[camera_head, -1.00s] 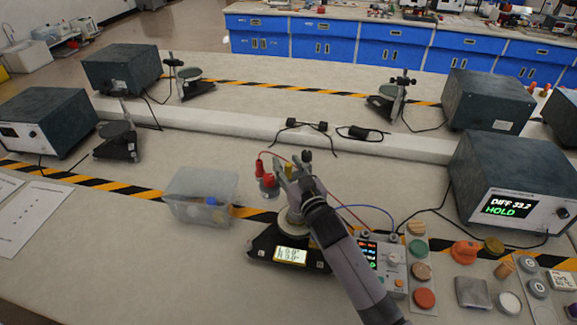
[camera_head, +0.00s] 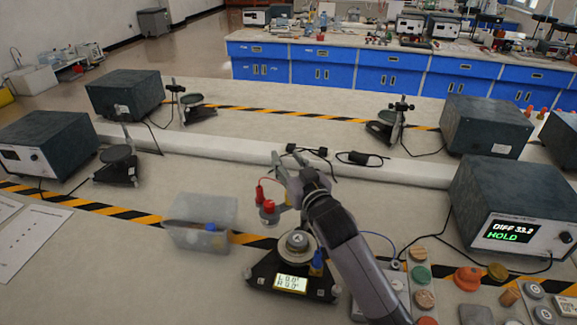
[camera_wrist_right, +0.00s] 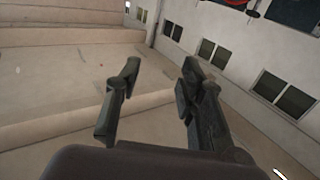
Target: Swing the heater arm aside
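The heater head (camera_head: 270,216) is a grey cylinder with red terminals (camera_head: 260,194), left of and above the balance-like stand (camera_head: 262,283) in the head view. A round metal disc (camera_head: 297,241) with a dark mark sits on top of the stand, and a lit display (camera_head: 292,282) faces front. My right gripper (camera_head: 283,167) is just above and behind the heater head, with its fingers spread and nothing between them. Its fingers also stand apart in the right wrist view (camera_wrist_right: 155,90). My right forearm hides part of the heater arm and the control box. My left gripper is out of view.
A clear plastic bin (camera_head: 200,238) stands left of the stand. A meter reading HOLD (camera_head: 510,215) stands at the right, with several coloured discs and blocks in front of it. Wires run to the control box (camera_head: 395,275).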

